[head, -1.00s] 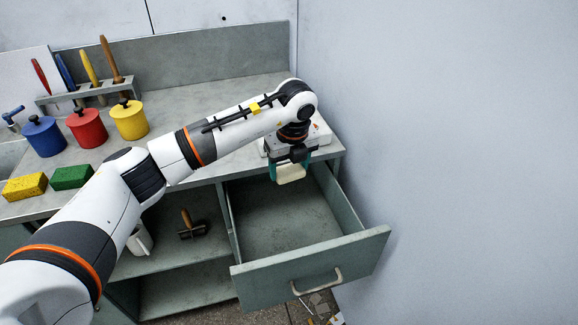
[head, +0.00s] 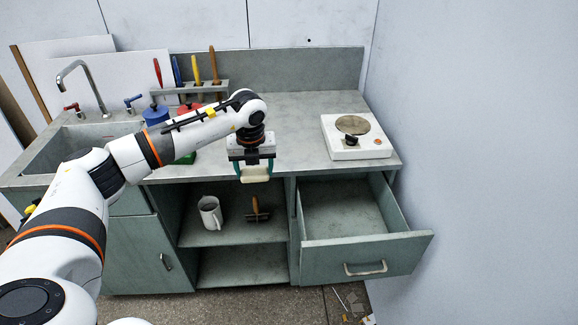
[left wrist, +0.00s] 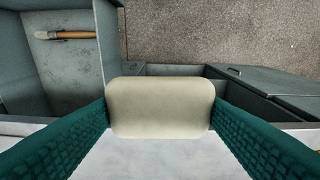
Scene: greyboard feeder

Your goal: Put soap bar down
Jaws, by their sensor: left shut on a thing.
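The soap bar (head: 255,175) is a cream, rounded block. My left gripper (head: 254,167) is shut on it and holds it in front of the counter's front edge, above the open shelf bay. In the left wrist view the soap bar (left wrist: 160,107) sits between the two green fingers, touching both. The grey counter (head: 290,120) runs behind the gripper. My right gripper is not in view.
A white hot plate (head: 352,137) stands on the counter's right end. A sink (head: 75,145) is at the left. Counter between arm and hot plate is clear.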

